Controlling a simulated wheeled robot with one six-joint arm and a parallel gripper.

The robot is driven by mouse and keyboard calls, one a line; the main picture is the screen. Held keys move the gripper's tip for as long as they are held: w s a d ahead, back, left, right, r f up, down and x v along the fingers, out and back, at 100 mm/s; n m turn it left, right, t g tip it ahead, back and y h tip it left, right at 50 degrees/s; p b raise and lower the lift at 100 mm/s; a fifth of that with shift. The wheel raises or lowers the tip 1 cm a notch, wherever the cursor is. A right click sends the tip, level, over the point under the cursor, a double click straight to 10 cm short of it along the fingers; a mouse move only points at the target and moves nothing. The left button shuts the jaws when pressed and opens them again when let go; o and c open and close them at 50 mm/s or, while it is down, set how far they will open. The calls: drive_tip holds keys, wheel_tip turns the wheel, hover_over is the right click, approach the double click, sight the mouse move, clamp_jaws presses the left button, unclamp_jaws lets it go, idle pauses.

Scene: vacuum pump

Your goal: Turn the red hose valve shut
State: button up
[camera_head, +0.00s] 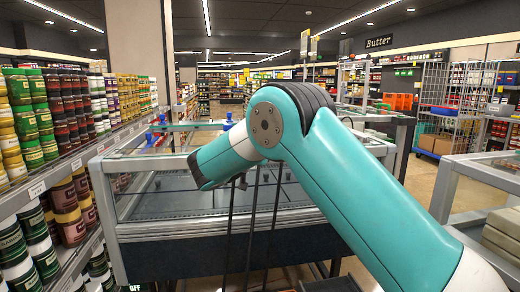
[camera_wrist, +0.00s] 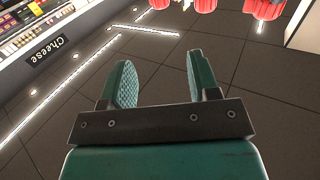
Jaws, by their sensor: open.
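My gripper (camera_wrist: 160,62) shows in the wrist view with its two green padded fingers spread apart and nothing between them. In the head view, my teal arm covers the middle and right, and I cannot make out the gripper there. I cannot clearly pick out the red hose valve in either view. Red ribbed objects (camera_wrist: 263,9) are cut off at the top of the wrist view, and I cannot tell what they are. Dark hose-like strands (camera_head: 252,222) hang in front of the glass-sided case (camera_head: 150,232) in the head view.
A shelf of jars and cans (camera_head: 62,165) stands close on the left. Another glass case (camera_head: 478,172) is at the right edge. The wrist view shows dark ceiling and an upside-down Cheese sign (camera_wrist: 46,52).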

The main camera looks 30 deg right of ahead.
drive_tip(key=w+d+f+n+t+y+p, duration=0.1)
drive_tip(key=w+d+f+n+y+p, duration=0.2)
drive_tip(key=d+f+n+y+p, duration=0.6)
drive_tip(key=s+d+r+n+t+y+p, duration=0.1)
drive_tip(key=s+d+r+t+y+p, duration=0.4)
drive_tip(key=s+r, duration=0.4)
drive_tip(key=shift+y, duration=0.3)
drive_tip(key=w+p, duration=0.1)
drive_tip(key=w, duration=0.5)
drive_tip(key=w+a+p, duration=0.1)
drive_tip(key=w+p, duration=0.1)
drive_tip(key=w, duration=0.4)
drive_tip(key=w+p, duration=0.2)
drive_tip(key=w, duration=0.4)
drive_tip(key=shift+a+r, duration=0.15)
